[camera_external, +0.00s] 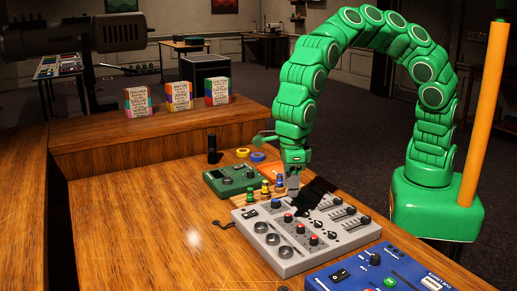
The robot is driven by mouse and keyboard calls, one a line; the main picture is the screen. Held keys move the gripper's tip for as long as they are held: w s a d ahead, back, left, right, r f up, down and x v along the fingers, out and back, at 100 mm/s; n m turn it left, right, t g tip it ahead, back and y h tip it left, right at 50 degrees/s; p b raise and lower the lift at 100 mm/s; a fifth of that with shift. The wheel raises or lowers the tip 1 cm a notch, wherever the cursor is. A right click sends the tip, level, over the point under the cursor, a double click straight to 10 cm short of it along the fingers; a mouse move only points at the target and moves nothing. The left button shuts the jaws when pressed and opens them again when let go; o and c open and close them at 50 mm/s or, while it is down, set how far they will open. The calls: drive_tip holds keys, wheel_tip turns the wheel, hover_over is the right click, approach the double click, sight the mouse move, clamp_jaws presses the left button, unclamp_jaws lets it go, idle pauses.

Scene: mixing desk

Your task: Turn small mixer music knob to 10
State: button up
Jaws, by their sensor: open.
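My gripper (293,190) points down at the end of my green arm, over the far edge of the grey mixer (262,232). It is open, and nothing shows between its fingers. The grey mixer lies on the wooden desk and has several round knobs, some red-topped, plus sliders at its right. A smaller green box (228,178) with knobs sits behind and to the left. A blue panel (365,275) with knobs and a switch is at the lower right. No label reading "music" is legible, so I cannot tell the music knob or its setting.
Small coloured pegs (265,188) stand by the gripper, between the green box and the grey mixer. The desk (150,215) is clear at left. An orange pole (484,115) rises at right.

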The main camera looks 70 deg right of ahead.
sight(288, 215)
drive_tip(key=shift+a+f+n, duration=0.3)
drive_tip(key=shift+a+f, duration=0.1)
drive_tip(key=shift+f, duration=0.1)
drive_tip(key=shift+w+d+f, duration=0.1)
drive_tip(key=shift+f, duration=1.85)
drive_tip(key=shift+d+f, duration=0.1)
drive_tip(key=shift+f, duration=1.8)
clamp_jaws()
